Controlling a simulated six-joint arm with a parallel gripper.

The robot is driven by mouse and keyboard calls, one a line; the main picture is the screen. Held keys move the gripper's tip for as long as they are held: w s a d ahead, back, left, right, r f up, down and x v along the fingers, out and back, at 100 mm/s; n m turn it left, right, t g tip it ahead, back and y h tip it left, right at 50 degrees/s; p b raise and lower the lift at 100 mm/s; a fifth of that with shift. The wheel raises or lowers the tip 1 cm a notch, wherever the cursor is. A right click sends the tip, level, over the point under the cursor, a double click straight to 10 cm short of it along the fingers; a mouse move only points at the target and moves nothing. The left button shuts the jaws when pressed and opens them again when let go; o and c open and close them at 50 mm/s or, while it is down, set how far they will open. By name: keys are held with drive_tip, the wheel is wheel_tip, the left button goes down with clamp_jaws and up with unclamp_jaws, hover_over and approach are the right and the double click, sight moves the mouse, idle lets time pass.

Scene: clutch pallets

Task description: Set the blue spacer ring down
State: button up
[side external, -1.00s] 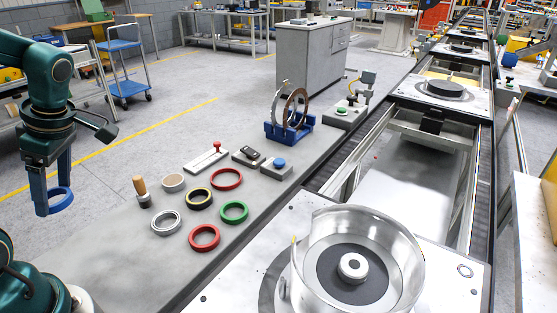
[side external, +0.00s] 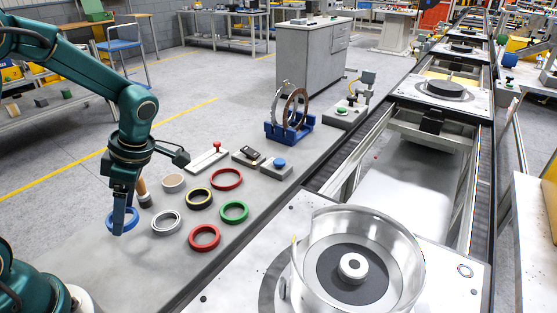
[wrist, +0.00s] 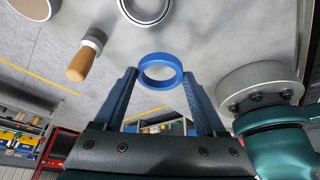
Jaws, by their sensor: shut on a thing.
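The blue spacer ring (side external: 110,222) is held between the fingertips of my gripper (side external: 123,214), over the left part of the grey bench. In the wrist view the ring (wrist: 162,85) sits between the two blue fingers, which press on its opposite sides. It looks close to the bench top; whether it touches cannot be told. In the side view a finger hides part of the ring.
A silver ring (side external: 166,223) and a wooden-handled tool (side external: 143,192) are close by. Beyond lie yellow-black (side external: 199,199), red (side external: 204,237) and green (side external: 234,212) rings. The bench in front of the blue ring is clear.

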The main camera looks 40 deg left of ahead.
sight(130, 238)
drive_tip(key=shift+w+d+f, duration=0.1)
drive_tip(key=shift+f, duration=2)
drive_tip(key=shift+f, duration=0.1)
drive_tip(key=o, duration=1.3)
drive_tip(key=shift+c, duration=0.2)
drive_tip(key=v, duration=1.2)
drive_tip(key=s+d+r+m+t+h, duration=0.1)
drive_tip(key=s+d+r+m+t, duration=0.1)
drive_tip(key=m, duration=1.1)
drive_tip(key=s+d+r+m+t+h, duration=0.2)
drive_tip(key=s+d+m+t, duration=0.3)
drive_tip(key=m, duration=0.9)
drive_tip(key=shift+d+t, duration=0.9)
drive_tip(key=shift+d, duration=0.1)
